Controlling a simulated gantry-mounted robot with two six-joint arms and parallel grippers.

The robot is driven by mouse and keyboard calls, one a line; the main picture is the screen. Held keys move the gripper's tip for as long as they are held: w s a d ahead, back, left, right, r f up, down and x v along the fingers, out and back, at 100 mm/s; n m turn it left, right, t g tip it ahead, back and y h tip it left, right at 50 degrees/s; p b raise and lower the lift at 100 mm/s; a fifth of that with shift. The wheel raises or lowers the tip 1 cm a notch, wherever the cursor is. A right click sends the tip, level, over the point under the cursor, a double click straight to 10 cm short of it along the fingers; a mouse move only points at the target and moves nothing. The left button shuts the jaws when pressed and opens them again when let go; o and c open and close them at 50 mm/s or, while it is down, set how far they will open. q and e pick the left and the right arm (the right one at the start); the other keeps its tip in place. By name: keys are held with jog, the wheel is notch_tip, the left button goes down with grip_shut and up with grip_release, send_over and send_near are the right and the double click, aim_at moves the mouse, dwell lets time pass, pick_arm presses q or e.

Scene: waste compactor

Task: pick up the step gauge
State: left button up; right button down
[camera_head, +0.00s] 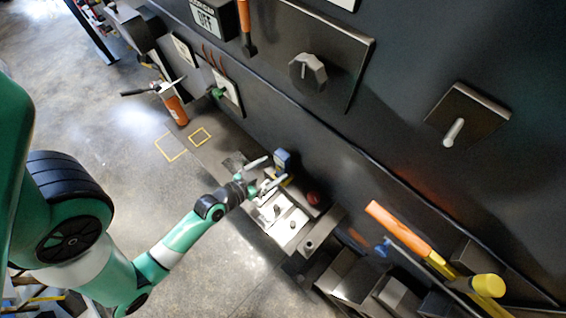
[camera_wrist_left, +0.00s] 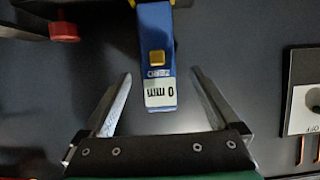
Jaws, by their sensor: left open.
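The step gauge is most likely the blue device with a yellow button and a display reading "0 mm" (camera_wrist_left: 158,75) in the left wrist view. It also shows as a small blue body (camera_head: 283,159) against the dark wall in the head view. My left gripper (camera_head: 266,175) is open right beside it in the head view. In the wrist view the device's display end lies between the two spread fingers (camera_wrist_left: 161,76), with a gap on each side. My right gripper is not in view.
A grey metal fixture (camera_head: 287,222) sits just below my left gripper, with a red knob (camera_head: 313,198) beside it. An orange-handled tool (camera_head: 398,228) and a yellow-capped one (camera_head: 488,286) are at lower right. A fire-extinguisher-like orange cylinder (camera_head: 175,106) stands at left. Open floor lies left.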

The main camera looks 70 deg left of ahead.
aim_at(279, 166)
pick_arm(q)
jog(key=x, duration=0.5)
jog(key=shift+w+p, duration=0.35)
jog(key=shift+w, duration=0.05)
jog(key=shift+c, duration=0.3)
grip_shut()
